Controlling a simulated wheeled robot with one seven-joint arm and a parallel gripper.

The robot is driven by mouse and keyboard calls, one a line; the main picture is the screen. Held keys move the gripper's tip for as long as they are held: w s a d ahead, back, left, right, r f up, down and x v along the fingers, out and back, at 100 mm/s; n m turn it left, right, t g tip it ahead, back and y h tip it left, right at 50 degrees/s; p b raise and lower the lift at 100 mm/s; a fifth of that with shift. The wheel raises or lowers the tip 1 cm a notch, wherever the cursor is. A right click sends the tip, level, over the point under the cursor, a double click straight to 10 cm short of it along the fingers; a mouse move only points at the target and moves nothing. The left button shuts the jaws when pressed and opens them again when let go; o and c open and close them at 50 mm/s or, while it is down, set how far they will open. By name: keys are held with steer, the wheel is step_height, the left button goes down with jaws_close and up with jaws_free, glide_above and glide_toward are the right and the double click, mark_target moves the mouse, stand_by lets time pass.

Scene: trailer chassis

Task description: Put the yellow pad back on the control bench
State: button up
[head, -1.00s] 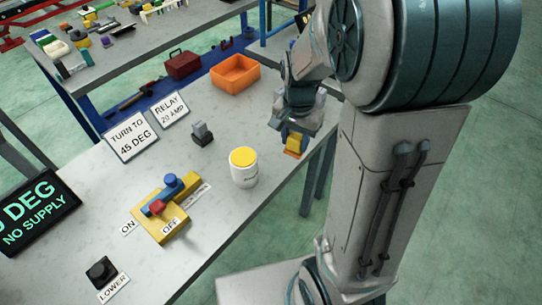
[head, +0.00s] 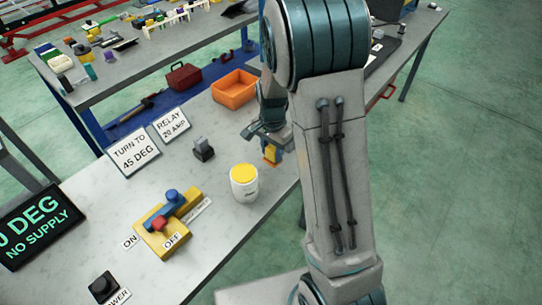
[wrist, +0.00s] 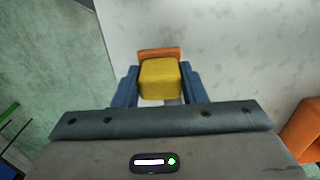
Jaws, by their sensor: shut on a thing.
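The yellow pad (wrist: 159,78) is a small yellow block with an orange part (wrist: 158,54) at its far side, seen in the wrist view. My gripper (wrist: 159,90) is shut on it, with a blue finger on each side. In the head view the pad (head: 271,153) hangs below my gripper (head: 268,143) near the right edge of the control bench (head: 120,215), to the right of the white cup with a yellow top. I cannot tell whether the pad touches the bench top. My arm hides part of the gripper.
An orange bin (head: 235,89) and red toolbox (head: 184,77) are behind.

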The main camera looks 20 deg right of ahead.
mark_target(270, 159)
steer(key=shift+w+a+f, duration=0.15)
steer(key=shift+w+f, duration=0.15)
steer(key=shift+f+p, duration=0.55)
steer(key=shift+f, duration=1.35)
steer(key=shift+f, duration=0.1)
steer(key=shift+f, duration=0.2)
steer(key=o, duration=0.9)
steer(key=shift+r, duration=0.1)
steer(key=shift+o, duration=0.2)
steer(key=shift+r, duration=0.15)
